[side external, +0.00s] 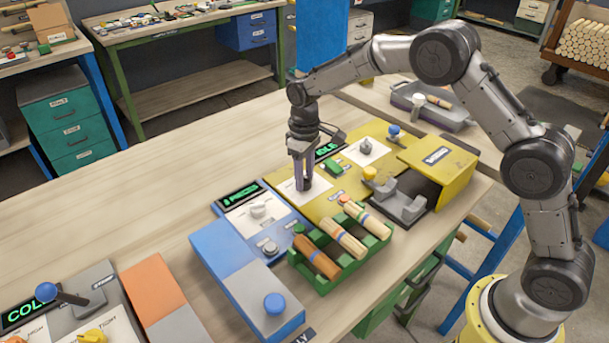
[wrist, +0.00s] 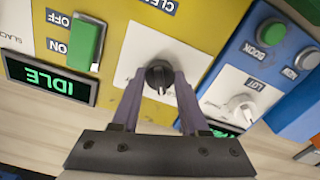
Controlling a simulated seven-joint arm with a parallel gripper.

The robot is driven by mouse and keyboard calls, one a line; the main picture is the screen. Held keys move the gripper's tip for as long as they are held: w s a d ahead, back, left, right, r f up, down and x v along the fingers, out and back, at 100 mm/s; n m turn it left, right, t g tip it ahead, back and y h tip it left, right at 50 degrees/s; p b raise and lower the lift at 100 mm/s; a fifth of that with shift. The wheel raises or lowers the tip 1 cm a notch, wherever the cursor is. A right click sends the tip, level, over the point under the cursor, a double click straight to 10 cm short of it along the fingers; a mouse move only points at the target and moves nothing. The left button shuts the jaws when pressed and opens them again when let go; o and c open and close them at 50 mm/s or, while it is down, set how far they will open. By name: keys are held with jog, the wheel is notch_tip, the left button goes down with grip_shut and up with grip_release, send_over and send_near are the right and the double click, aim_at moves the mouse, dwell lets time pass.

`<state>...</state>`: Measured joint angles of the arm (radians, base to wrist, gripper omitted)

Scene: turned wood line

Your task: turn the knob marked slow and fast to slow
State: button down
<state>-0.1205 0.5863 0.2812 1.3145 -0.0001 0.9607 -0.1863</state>
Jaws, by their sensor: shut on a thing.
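A black knob (wrist: 158,74) with a pale pointer line stands on a white plate (wrist: 135,55) on the yellow panel (wrist: 200,15). In the side view the plate (side external: 285,190) lies at the panel's left end. My gripper (side external: 303,184) points straight down there. In the wrist view its two purple fingers (wrist: 159,82) are shut on the knob, one on each side. No slow or fast marks can be read around this knob; the fingers cover part of the plate.
The yellow panel also has a green switch (wrist: 86,45) and a display (wrist: 50,82) reading IDLE. A blue panel (wrist: 270,60) with a white knob (wrist: 241,108) is close by. A green crate (side external: 340,247) of turned wood pieces stands in front. The bench (side external: 180,160) behind is clear.

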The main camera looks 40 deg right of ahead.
aim_at(305, 176)
jog(key=shift+r+n, duration=0.15)
jog(key=shift+n, duration=1.15)
jog(key=shift+w, duration=0.1)
jog(key=shift+c, duration=2.1)
grip_release()
notch_tip(305, 176, up, 14)
